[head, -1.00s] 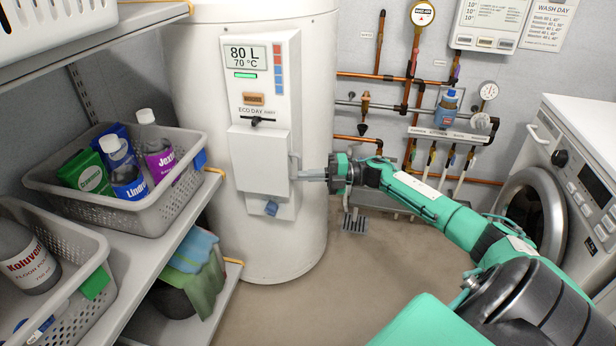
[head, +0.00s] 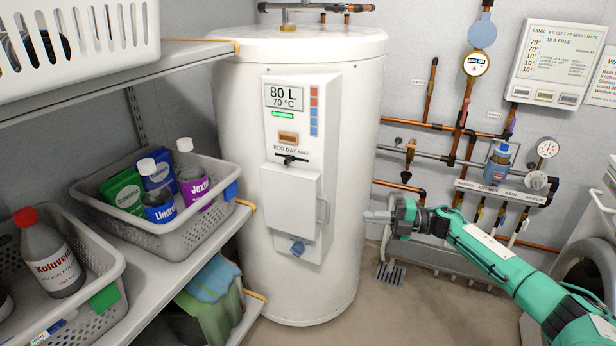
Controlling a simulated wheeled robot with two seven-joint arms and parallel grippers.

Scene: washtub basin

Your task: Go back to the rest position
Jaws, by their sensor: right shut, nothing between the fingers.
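My right gripper (head: 378,217) is shut and empty. It is in front of the pipe wall, just right of the white water tank (head: 330,150), with its fingers pointing left. A gap shows between its fingertips and the handle (head: 323,210) of the small white door (head: 292,205) on the tank's control panel. The door lies flat against the panel. The display (head: 285,98) above reads 80 L, 70 °C. My left gripper is not in view.
Shelves on the left hold a grey basket (head: 150,222) of bottles and boxes and another basket (head: 75,310) with a red-capped bottle (head: 48,255). A washing machine (head: 590,250) stands at the right edge. Pipes and a valve manifold (head: 500,192) line the back wall. Floor between is clear.

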